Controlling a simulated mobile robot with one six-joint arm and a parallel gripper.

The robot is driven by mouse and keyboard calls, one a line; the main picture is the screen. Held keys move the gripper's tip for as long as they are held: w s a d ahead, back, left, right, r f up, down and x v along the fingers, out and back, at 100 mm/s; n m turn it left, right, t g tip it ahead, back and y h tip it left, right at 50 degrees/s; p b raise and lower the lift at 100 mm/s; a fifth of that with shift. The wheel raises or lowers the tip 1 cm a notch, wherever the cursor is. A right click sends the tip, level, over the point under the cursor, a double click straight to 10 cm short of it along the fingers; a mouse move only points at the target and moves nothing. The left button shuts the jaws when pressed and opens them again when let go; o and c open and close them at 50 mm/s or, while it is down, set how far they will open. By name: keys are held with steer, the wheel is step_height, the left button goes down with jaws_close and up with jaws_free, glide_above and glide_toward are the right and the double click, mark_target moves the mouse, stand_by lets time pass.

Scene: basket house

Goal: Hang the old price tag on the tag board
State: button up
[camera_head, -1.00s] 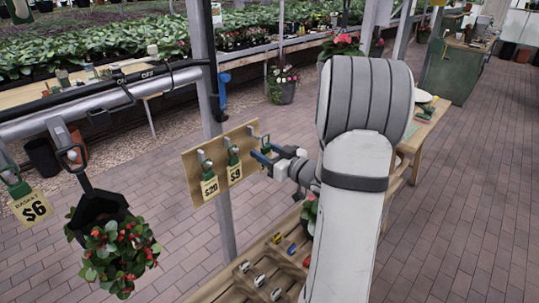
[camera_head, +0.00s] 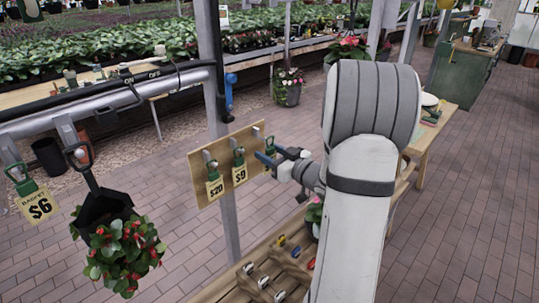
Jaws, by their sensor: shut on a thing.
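The wooden tag board (camera_head: 199,171) is fixed beside a grey post. A "$20" price tag (camera_head: 215,188) and a "$9" price tag (camera_head: 239,174) hang on it by green clips from its left and middle hooks. A third hook (camera_head: 256,134) shows near its right edge. My gripper (camera_head: 269,158) is at the board's right end, shut on a price tag's green clip (camera_head: 270,146). The face of this held tag is hidden or edge-on, so its price cannot be read. I cannot tell whether its clip touches the third hook.
A "$6" tag (camera_head: 38,205) and a hanging basket with red flowers (camera_head: 123,256) hang from the rail at left. A wooden bench (camera_head: 240,288) with several small coloured items stands below the board. Brick floor is open at right.

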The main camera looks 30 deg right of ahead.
mark_target(254, 147)
steer(key=shift+w, duration=0.15)
steer(key=shift+x, duration=1.1)
steer(key=shift+w+a+b, duration=0.15)
steer(key=shift+w+b, duration=0.2)
steer(key=shift+w, duration=0.1)
stand_by(0.3)
steer(key=shift+f, duration=0.15)
steer(key=shift+w+f+b, duration=0.1)
steer(key=shift+f+b, duration=0.3)
steer(key=shift+b, duration=0.3)
